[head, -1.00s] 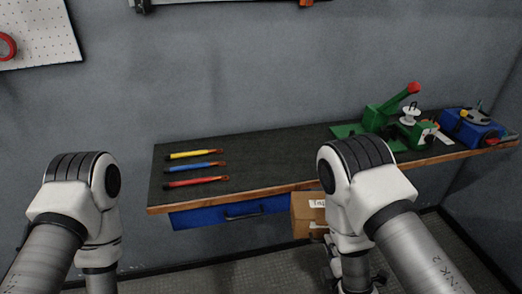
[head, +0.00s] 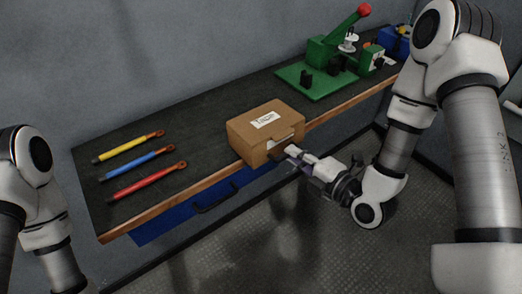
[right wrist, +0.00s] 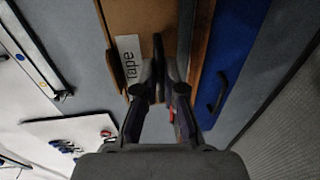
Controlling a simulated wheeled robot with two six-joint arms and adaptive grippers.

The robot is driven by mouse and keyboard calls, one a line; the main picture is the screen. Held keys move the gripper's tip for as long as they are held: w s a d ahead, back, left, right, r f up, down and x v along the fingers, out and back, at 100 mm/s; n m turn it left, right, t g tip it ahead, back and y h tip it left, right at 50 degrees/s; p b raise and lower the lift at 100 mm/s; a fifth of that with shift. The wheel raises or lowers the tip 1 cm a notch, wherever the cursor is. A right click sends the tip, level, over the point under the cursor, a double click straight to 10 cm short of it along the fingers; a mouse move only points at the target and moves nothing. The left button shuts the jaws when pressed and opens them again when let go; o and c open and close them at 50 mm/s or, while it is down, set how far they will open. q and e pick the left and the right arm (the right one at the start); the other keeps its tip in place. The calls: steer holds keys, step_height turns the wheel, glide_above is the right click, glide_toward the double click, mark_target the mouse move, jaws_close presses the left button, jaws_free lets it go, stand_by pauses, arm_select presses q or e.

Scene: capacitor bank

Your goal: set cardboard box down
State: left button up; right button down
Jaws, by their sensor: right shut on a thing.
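The cardboard box (head: 252,128) is brown with a white label on top. It is at the front edge of the dark workbench (head: 205,110), right of the tools. I cannot tell whether its bottom touches the bench top. My right gripper (head: 290,152) is shut on the box's near side, with its arm coming from the right. In the right wrist view the box (right wrist: 140,18) shows close up with a label reading "Tape", beside my right gripper's fingers (right wrist: 167,72). My left arm shows at the left edge, but its gripper is out of view.
Yellow (head: 128,146), blue (head: 140,162) and red (head: 145,181) handled tools lie on the bench's left part. A green press with a red knob (head: 325,52) stands at the back right. A blue drawer (head: 222,197) with a black handle is below the bench top.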

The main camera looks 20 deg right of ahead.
mark_target(285, 144)
steer(key=x, duration=0.2)
steer(key=p+x, duration=0.1)
steer(key=x, duration=0.1)
steer(key=p+x, duration=0.1)
steer(key=x, duration=0.1)
steer(key=shift+w+d+r, duration=0.15)
steer(key=shift+d+r, duration=0.1)
steer(key=shift+r, duration=0.15)
steer(key=x, duration=0.3)
steer(key=p+x, duration=0.1)
steer(key=shift+w+d, duration=0.15)
steer(key=shift+w, duration=0.2)
steer(key=f, duration=0.2)
steer(key=f+p, duration=0.1)
steer(key=f, duration=0.1)
steer(key=shift+w, duration=0.25)
steer(key=c, duration=1.6)
jaws_free()
arm_select(q)
step_height(285, 144, up, 2)
steer(key=shift+r, duration=0.15)
arm_select(e)
steer(key=shift+o, duration=0.2)
steer(key=shift+s, duration=0.1)
